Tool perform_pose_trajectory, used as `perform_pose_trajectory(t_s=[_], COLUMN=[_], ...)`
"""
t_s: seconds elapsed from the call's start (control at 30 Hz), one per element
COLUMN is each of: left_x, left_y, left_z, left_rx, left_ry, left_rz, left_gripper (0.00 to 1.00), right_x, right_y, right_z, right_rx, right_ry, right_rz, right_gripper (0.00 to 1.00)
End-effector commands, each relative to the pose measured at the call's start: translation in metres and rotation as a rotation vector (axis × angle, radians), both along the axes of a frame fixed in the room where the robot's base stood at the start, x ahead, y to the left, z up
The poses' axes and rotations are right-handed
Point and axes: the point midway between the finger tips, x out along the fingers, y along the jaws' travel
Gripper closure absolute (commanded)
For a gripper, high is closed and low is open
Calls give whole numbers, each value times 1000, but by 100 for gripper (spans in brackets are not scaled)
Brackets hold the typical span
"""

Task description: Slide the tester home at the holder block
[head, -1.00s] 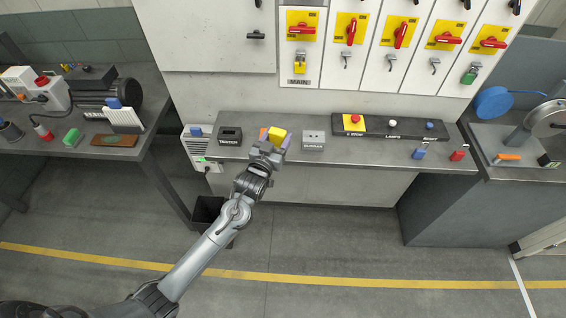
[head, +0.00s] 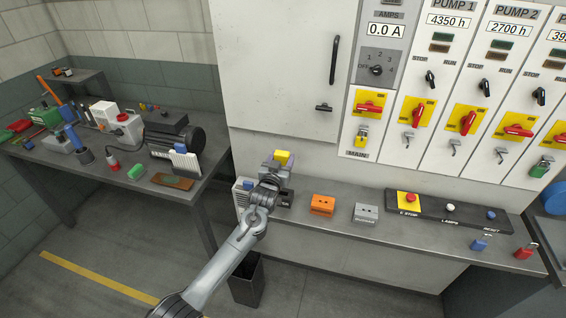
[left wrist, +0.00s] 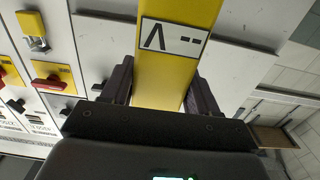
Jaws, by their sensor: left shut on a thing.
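The yellow tester (head: 283,156) is in my left gripper (head: 277,164), held above the shelf. In the left wrist view the tester (left wrist: 180,75) runs up between the two dark fingers of the gripper (left wrist: 165,88), with a white label marked with a black V-like sign. The black holder block (head: 286,197) stands on the shelf just below the gripper and is largely hidden by the gripper and wrist. I cannot tell whether the tester touches the block. The block does not show in the left wrist view. My right gripper is not in view.
To the right on the shelf stand an orange block (head: 322,205), a grey block (head: 366,213) and the black control panel (head: 449,217). A white box (head: 243,190) is at the shelf's left end. The cabinet (head: 272,70) rises behind. A cluttered bench (head: 130,180) stands left.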

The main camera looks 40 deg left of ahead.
Motion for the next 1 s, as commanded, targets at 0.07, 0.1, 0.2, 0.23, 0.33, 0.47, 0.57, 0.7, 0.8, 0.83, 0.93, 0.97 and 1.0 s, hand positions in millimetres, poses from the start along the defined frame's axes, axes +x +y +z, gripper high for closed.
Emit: perform_pose_trajectory(t_s=[0.07,0.1,0.2,0.23,0.33,0.47,0.57,0.7,0.8,0.83,0.93,0.97,1.0], left_x=[0,0,0,0,-1,-1,-1,-1,0,0,0,-1,0], left_y=[0,0,0,0,0,0,0,0,-1,-1,-1,-1,-1], left_z=[1,1,1,2,3,-10,-19,-33,-40,-41,-45,-45,-45], left_rx=[1,1,0,0,-1,-1,-1,-1,-1,-1,-1,-1,-1], left_ry=[-2,-2,-1,-1,-1,-1,0,0,-1,-1,-1,-1,-1], left_rz=[0,0,0,0,0,0,0,0,-1,-1,-1,-1,-1], left_gripper=[89,89,89,89,89,89,89,89,89,89,89,89,89], right_x=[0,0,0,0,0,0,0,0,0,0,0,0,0], right_y=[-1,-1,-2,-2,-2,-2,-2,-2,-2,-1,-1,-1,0], right_z=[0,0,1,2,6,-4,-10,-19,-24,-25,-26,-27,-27], right_rx=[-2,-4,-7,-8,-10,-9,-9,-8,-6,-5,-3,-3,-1], right_ry=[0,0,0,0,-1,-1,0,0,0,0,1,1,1], right_rz=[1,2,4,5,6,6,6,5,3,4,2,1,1], right_gripper=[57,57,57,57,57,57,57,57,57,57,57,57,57])
